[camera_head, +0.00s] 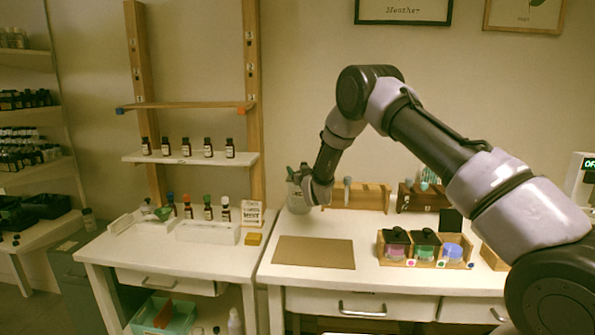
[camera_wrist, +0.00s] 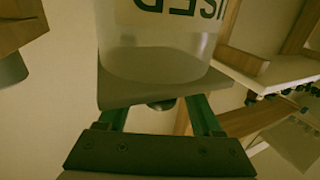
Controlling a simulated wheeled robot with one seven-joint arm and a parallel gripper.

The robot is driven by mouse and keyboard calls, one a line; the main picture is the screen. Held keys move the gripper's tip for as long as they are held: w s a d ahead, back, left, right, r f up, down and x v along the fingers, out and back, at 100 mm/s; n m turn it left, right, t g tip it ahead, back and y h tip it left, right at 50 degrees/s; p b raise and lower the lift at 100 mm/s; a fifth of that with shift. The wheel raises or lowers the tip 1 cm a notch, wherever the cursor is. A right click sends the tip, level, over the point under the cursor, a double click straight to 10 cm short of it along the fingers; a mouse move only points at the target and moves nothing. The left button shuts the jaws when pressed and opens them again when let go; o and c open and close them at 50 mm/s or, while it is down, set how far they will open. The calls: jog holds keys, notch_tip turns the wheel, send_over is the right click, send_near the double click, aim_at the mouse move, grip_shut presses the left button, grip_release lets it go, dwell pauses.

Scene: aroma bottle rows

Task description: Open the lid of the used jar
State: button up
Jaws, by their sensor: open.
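The used jar (camera_wrist: 155,62) is a clear, whitish jar with dark lettering that appears upside down in the wrist view. A flat grey lid (camera_wrist: 140,90) covers its mouth, with a small round knob (camera_wrist: 162,104). In the head view the jar (camera_head: 297,203) stands at the back left of the right table, partly hidden by my wrist. My gripper (camera_wrist: 155,106) is open, its two green fingers on either side of the knob. I cannot tell whether they touch the lid. In the head view my gripper (camera_head: 296,172) is at the jar's top.
A brown mat (camera_head: 314,252) lies in front of the jar. A wooden holder (camera_head: 425,262) with colored jars stands to its right, and wooden racks (camera_head: 365,195) stand behind. The left table holds several bottles, a white tray (camera_head: 207,232) and a small sign (camera_head: 252,214).

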jog(key=shift+w, duration=0.1)
grip_shut()
dwell(1.4)
